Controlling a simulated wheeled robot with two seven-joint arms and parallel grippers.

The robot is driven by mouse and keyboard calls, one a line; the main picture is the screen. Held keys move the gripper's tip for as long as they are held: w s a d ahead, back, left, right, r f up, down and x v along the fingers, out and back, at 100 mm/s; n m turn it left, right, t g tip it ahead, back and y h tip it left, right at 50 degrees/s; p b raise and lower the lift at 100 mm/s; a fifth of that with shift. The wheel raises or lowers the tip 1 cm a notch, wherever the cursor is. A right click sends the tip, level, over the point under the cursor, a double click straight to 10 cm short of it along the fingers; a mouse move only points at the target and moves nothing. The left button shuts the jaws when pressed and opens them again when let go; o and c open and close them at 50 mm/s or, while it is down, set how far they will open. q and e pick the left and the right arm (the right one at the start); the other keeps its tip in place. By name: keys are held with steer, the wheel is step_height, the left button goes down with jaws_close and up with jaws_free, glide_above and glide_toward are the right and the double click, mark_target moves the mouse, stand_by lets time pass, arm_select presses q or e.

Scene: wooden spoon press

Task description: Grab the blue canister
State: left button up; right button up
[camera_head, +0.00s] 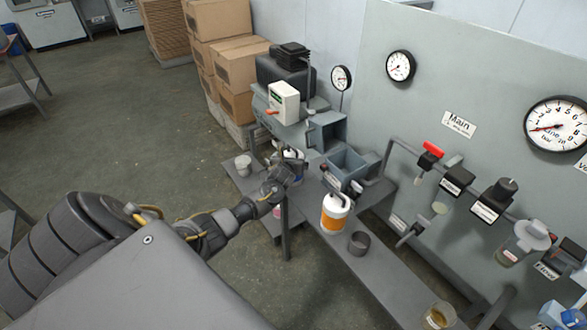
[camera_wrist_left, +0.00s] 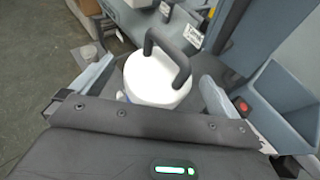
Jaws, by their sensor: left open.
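The blue canister shows in the left wrist view as a white rounded top (camera_wrist_left: 155,82) with a dark loop handle; only a sliver of blue shows low on it, and the rest of its body is hidden. In the head view it is mostly hidden behind my left gripper (camera_head: 289,163), at the far part of the low grey bench. My left gripper is open, its two fingers (camera_wrist_left: 155,78) on either side of the canister's top. I cannot tell whether they touch it. My right gripper is not in view.
A grey-blue open bin (camera_head: 349,167) sits right of my gripper. A small pale cup (camera_head: 243,165) stands to its left. Pipes and valves line the panel.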

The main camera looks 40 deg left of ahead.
arm_select(q)
steer(key=shift+a, duration=0.1)
steer(key=c, duration=1.9)
